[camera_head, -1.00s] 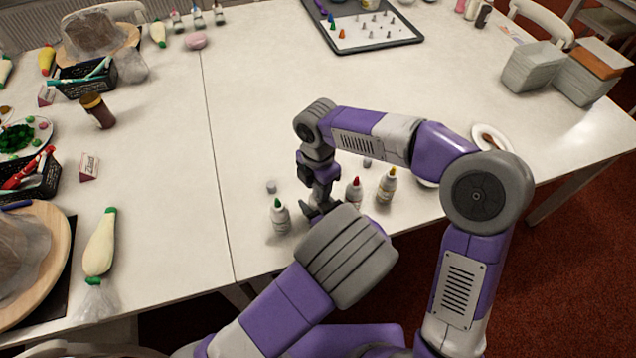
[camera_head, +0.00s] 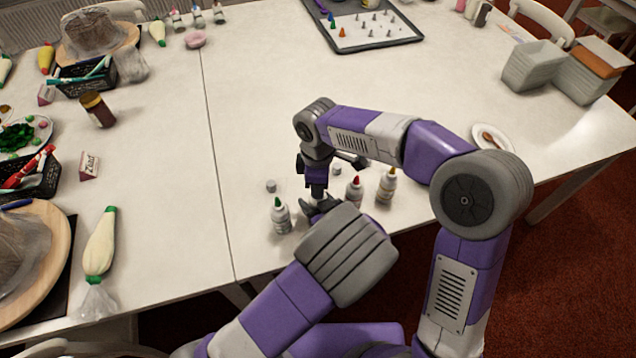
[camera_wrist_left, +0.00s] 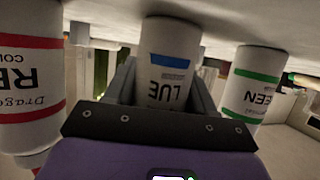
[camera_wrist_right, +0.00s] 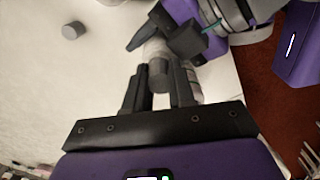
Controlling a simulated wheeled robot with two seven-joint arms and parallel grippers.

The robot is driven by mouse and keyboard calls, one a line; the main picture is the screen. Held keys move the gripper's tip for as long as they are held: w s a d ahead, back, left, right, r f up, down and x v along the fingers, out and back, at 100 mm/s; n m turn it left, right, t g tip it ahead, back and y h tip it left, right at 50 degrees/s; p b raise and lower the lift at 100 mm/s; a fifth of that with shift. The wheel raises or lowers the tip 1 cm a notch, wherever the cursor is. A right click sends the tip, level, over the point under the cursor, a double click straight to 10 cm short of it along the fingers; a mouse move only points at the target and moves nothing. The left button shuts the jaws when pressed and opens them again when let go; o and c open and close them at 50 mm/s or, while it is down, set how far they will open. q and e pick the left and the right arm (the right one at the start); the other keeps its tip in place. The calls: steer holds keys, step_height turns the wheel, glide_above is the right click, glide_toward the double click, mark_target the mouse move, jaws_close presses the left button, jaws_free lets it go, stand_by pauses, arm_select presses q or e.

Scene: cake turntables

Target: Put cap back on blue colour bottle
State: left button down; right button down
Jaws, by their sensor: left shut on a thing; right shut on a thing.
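The blue bottle (camera_wrist_left: 165,60) stands between the fingers of my left gripper (camera_wrist_left: 165,88), which is shut on its body. In the head view the bottle is mostly hidden by my left gripper (camera_head: 321,207). My right gripper (camera_head: 317,193) is just above it. In the right wrist view my right gripper (camera_wrist_right: 160,85) is shut on a grey cap (camera_wrist_right: 158,76). The cap is in line with the blue bottle's top, which it hides. I cannot tell whether cap and bottle touch.
The green-tipped bottle (camera_head: 281,216) stands left of my grippers. The red-tipped bottle (camera_head: 354,191) and yellow-tipped bottle (camera_head: 387,186) stand to the right. A loose grey cap (camera_head: 271,186) lies behind the green-tipped bottle, and another cap (camera_head: 336,169) lies farther right. The table's middle is clear.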

steer(key=m, duration=0.6)
steer(key=c, duration=0.9)
jaws_free()
steer(key=shift+o, duration=0.2)
step_height(320, 180, up, 12)
arm_select(q)
steer(key=shift+c, duration=1.5)
jaws_free()
